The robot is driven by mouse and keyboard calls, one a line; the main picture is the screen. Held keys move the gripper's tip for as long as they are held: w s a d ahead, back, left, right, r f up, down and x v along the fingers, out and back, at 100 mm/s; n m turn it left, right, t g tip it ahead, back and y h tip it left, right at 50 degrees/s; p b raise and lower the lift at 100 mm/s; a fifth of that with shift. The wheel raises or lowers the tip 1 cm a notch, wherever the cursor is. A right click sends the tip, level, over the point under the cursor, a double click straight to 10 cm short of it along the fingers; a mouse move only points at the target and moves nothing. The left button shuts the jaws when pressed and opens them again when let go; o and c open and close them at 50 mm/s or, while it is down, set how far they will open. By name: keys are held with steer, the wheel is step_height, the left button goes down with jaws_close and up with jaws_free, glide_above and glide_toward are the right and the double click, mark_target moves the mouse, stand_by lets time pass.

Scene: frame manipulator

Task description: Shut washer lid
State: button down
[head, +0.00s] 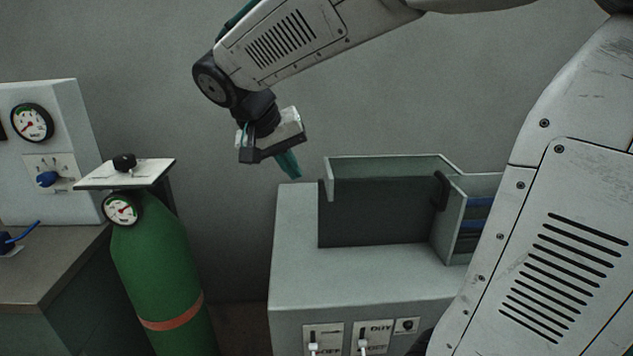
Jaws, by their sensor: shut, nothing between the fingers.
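The washer (295,255) is a grey cabinet at the lower centre, with switches on its front. On its top stands a raised, box-like part with a dark front face (375,215) and a pale rim, which looks like the lid standing open; I cannot tell its hinge side for sure. A dark handle-like piece (441,190) sits at its right end. My gripper (290,165), with teal fingers, is shut and empty. It points down, above and just left of the raised part, apart from it.
A green gas cylinder (160,270) with a gauge and a flat plate (125,174) on top stands left of the washer. A gauge panel (45,150) and counter (50,265) are at the far left. My arm hides the washer's right side.

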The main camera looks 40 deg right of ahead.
steer(key=w+m+h, duration=0.1)
steer(key=w, duration=0.5)
steer(key=s+d+f, duration=0.1)
steer(key=d+f, duration=0.6)
steer(key=d, duration=0.2)
steer(key=shift+s+d+f+m, duration=0.25)
steer(key=shift+s+f+m, duration=0.05)
steer(key=shift+s+f, duration=0.1)
